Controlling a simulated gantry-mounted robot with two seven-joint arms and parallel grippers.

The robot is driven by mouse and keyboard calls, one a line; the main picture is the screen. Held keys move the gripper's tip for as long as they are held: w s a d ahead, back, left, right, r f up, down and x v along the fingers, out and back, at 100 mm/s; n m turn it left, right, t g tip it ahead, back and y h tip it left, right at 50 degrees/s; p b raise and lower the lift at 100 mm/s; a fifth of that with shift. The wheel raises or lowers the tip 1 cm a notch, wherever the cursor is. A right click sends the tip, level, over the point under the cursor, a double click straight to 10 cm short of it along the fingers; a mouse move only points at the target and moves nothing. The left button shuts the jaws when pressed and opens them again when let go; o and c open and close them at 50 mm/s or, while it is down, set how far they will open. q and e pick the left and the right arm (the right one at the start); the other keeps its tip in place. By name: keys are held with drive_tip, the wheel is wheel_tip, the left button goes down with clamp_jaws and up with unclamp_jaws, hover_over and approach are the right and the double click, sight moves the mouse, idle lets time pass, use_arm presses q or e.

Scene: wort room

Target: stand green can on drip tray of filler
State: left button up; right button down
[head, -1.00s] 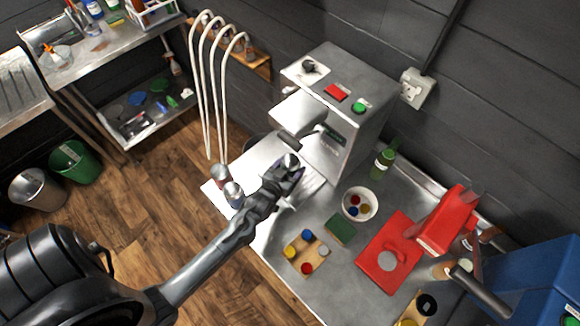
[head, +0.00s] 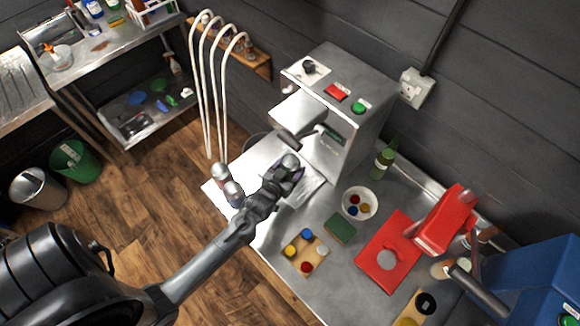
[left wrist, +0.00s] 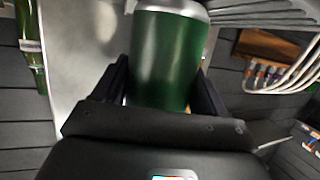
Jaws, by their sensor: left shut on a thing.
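The green can (left wrist: 168,60) fills the middle of the left wrist view, between the two dark fingers of my left gripper (left wrist: 165,95). In the head view my left gripper (head: 284,178) is shut on the can, and mostly the can's silver end (head: 290,161) shows above the fingers. The grey filler (head: 345,105) stands behind it. The can is held in front of the filler, over or at its bright metal drip tray (head: 308,190). The arm hides the can's base, so I cannot tell whether it touches the tray. My right gripper is out of view.
Two silver-topped cans (head: 228,185) stand close to the left of my gripper. A green bottle (head: 384,158), a white bowl (head: 360,203), a green sponge (head: 340,229) and a red device (head: 445,220) stand to the right. Pale hoses (head: 213,90) hang left of the filler.

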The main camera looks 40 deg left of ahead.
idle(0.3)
use_arm(q)
drive_tip(key=o, duration=1)
drive_tip(key=shift+o, duration=0.2)
drive_tip(key=shift+s, duration=0.1)
drive_tip(key=b+v, duration=0.2)
drive_tip(key=v, duration=0.7)
drive_tip(key=s+d+r+m+g+h+p, duration=0.25)
drive_tip(key=d+r+p, duration=0.25)
drive_tip(key=r, duration=0.5)
drive_tip(key=s+d+m+g, duration=0.2)
drive_tip(key=s+d+g, duration=0.1)
drive_tip(key=s+g, duration=0.5)
drive_tip(key=s, duration=0.3)
drive_tip(key=shift+s+f+h, duration=0.25)
drive_tip(key=shift+s+h, duration=0.1)
